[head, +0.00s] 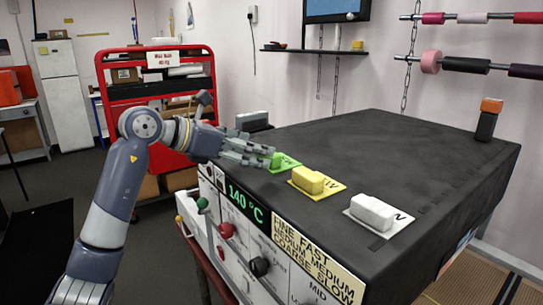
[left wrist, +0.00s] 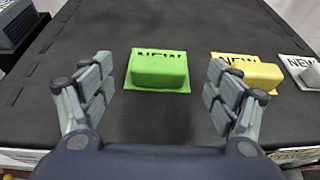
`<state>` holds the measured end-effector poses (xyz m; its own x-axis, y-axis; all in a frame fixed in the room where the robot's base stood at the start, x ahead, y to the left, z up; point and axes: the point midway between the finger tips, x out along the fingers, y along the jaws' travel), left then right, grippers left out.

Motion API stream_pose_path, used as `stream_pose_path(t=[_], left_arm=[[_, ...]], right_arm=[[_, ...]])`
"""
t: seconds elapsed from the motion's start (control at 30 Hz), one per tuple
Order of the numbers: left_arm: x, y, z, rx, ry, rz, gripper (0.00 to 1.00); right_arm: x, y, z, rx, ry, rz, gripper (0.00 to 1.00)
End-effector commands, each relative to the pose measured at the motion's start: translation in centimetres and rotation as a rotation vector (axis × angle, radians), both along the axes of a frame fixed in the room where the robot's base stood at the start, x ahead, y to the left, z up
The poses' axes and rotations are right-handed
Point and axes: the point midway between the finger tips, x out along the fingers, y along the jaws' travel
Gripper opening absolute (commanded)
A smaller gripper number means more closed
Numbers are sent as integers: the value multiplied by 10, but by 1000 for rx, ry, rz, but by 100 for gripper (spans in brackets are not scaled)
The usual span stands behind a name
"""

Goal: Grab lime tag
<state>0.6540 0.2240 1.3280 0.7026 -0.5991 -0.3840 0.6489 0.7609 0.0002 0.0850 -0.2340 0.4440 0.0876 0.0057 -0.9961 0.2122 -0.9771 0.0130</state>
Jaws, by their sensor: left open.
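The lime tag (left wrist: 158,70) is a green block on a flat green label with dark lettering, lying on the dark machine top. In the head view the lime tag (head: 284,161) is at the left end of a row of tags, partly hidden by my gripper. My left gripper (head: 268,156) reaches in over the machine's front left corner. In the left wrist view my left gripper (left wrist: 160,83) is open, with one finger on each side of the lime tag and gaps between. My right gripper is in neither view.
A yellow tag (head: 315,181) and a white tag (head: 373,213) sit to the right along the front edge of the machine top (head: 400,150). An orange-capped dark object (head: 488,118) stands at the far right. A red cart (head: 125,92) is behind my left arm. The middle of the top is clear.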

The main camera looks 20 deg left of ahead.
Motion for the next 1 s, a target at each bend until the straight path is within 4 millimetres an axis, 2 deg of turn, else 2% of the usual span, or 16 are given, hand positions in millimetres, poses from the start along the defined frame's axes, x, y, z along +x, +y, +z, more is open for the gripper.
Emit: stream_pose_path(t=[0.03, 0.2, 0.37, 0.6, 0.63, 0.8, 1.0], left_arm=[[5, -5, 0, -3, 4, -3, 82], [21, -17, -8, -3, 4, -2, 82], [31, -25, -16, -3, 1, -1, 82], [32, -26, -18, 0, 0, -1, 82], [32, -26, -18, 0, 0, -1, 77], [32, -26, -18, -1, -1, -1, 41], [32, -26, -17, -1, -1, -1, 41]], right_arm=[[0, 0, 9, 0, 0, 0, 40], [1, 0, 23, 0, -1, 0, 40], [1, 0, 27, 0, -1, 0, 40], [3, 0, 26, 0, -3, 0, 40], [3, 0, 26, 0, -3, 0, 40], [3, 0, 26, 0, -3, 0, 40], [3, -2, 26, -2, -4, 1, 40]])
